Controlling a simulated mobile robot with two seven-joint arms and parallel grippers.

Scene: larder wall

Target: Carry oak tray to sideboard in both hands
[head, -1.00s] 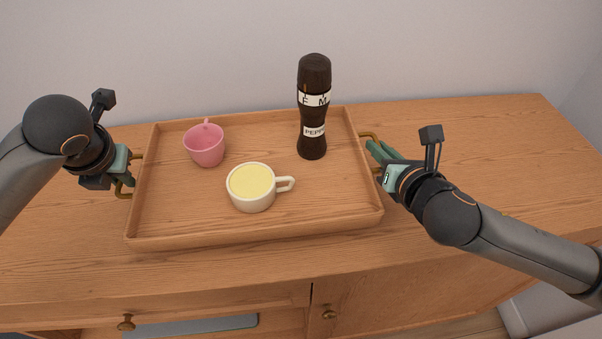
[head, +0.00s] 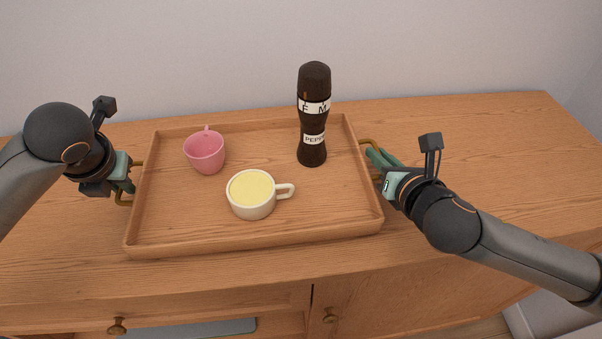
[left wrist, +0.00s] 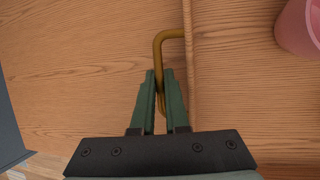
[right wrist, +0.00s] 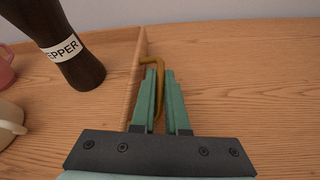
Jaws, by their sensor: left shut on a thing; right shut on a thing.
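The oak tray (head: 330,223) is over the sideboard top (head: 480,150), level as far as I can see; I cannot tell whether it touches the wood. It carries a pink cup (head: 205,153), a cream mug (head: 254,200) with yellow contents and a dark pepper mill (head: 313,120), all upright. My left gripper (head: 128,188) is shut on the left brass handle, which shows between its fingers in the left wrist view (left wrist: 160,85). My right gripper (head: 374,165) is shut on the right brass handle, also seen in the right wrist view (right wrist: 156,85).
The sideboard has bare wood to the right of the tray and a strip along its front. A plain wall (head: 200,50) stands behind it. Brass knobs (head: 117,326) sit on the sideboard's front, below the top.

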